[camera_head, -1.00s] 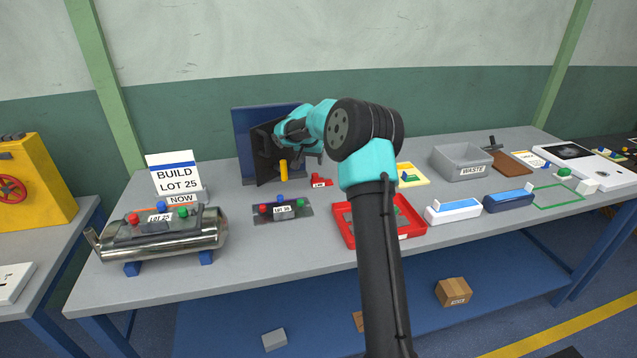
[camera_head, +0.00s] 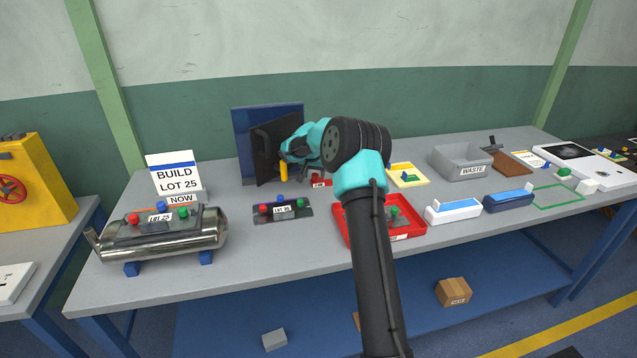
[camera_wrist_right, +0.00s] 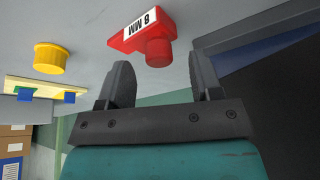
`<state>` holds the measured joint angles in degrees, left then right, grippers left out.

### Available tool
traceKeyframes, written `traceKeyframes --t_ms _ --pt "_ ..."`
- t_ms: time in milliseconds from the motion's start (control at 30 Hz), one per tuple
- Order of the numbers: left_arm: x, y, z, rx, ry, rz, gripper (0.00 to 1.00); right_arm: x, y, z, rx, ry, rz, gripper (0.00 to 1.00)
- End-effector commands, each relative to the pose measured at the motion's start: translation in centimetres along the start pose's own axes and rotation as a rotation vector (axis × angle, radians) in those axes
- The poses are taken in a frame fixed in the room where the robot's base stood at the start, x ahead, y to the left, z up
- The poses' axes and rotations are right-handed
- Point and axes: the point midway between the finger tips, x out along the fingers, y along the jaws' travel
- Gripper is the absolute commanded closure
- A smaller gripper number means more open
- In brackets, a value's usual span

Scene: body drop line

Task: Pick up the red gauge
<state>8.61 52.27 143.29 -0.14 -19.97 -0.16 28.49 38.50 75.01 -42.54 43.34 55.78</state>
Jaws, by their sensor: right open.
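The red gauge (camera_head: 319,181) lies on the grey bench beside the open dark door, partly hidden by my right arm in the head view. In the right wrist view the red gauge (camera_wrist_right: 150,36) shows a white "8 MM" label and a round red knob. My right gripper (camera_wrist_right: 163,76) is open and empty. The gauge is just beyond its fingertips, with the knob in line with the gap. In the head view my right gripper (camera_head: 309,165) is just above the gauge, mostly hidden by its own wrist. My left gripper is not in view.
A yellow knob (camera_wrist_right: 51,58) is nearby in the wrist view. A red tray (camera_head: 408,236), a lot 30 plate (camera_head: 283,210) and a grey waste bin (camera_head: 462,163) also stand on the bench.

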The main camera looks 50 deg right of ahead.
Motion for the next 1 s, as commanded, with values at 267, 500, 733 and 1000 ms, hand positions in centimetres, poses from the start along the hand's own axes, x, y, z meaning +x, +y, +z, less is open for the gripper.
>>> traceKeyframes --t_ms 267,500,733,1000 --pt "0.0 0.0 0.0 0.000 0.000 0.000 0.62 2.3 0.1 0.0 -0.001 0.000 0.000 0.41" --pt "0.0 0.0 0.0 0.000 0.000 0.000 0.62 2.3 0.1 0.0 -0.001 0.000 0.000 0.41" --pt "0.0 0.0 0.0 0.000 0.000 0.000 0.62 2.3 0.0 0.0 -0.001 0.000 0.000 0.45" --pt "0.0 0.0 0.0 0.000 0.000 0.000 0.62 2.3 0.0 0.0 -0.001 -0.001 0.000 0.71"
